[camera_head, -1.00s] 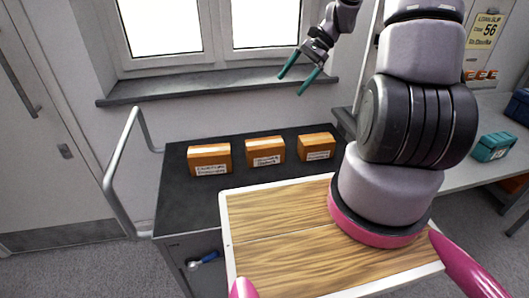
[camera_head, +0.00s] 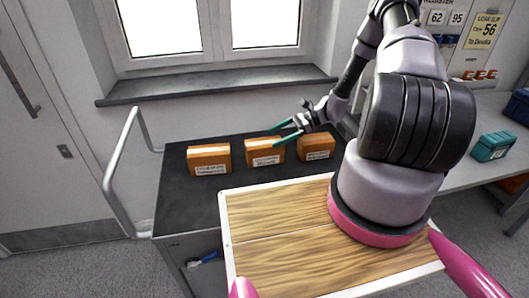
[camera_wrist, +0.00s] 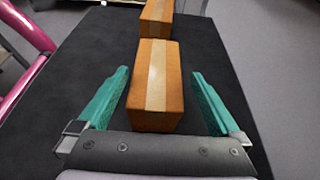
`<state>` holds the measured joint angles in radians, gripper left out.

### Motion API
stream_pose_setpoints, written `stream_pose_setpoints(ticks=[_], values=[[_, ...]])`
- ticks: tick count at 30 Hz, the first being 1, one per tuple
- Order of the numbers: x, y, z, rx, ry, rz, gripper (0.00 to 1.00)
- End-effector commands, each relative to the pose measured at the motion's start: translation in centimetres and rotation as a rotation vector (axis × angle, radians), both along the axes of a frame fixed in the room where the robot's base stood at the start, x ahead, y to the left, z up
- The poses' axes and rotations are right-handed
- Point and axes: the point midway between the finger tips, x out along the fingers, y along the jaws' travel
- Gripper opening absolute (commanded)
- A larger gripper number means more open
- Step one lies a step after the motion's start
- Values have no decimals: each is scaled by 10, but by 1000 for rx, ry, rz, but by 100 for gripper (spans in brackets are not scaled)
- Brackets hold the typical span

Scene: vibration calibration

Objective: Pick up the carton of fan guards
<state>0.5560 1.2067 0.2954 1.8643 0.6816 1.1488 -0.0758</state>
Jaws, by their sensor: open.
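Three orange-brown cartons with white labels stand in a row on a dark cart top: left (camera_head: 208,155), middle (camera_head: 265,150) and right (camera_head: 316,143). The label print is too blurred for me to tell which carton holds fan guards. My gripper (camera_head: 272,138), with green fingers, is open and empty at the upper edge of the middle carton, pointing left. In the wrist view, a carton (camera_wrist: 155,85), apparently the middle one, shows between the spread fingers (camera_wrist: 160,74), with gaps on both sides. Another carton (camera_wrist: 158,15) lies beyond it.
The cart top (camera_head: 185,200) is bare around the cartons. A metal rail (camera_head: 118,170) rises at its left end. A window sill (camera_head: 215,85) runs behind. A bench at right holds a teal box (camera_head: 492,147).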

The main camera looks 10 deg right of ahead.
Motion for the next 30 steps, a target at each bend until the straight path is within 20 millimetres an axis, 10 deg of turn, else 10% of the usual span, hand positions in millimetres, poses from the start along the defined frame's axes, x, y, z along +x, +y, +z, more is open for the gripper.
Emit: stream_pose_setpoints(ticks=[23, 30], values=[[-3, 54, -24, -1, -1, 1, 100], [-3, 53, -24, -1, -1, 1, 10]])
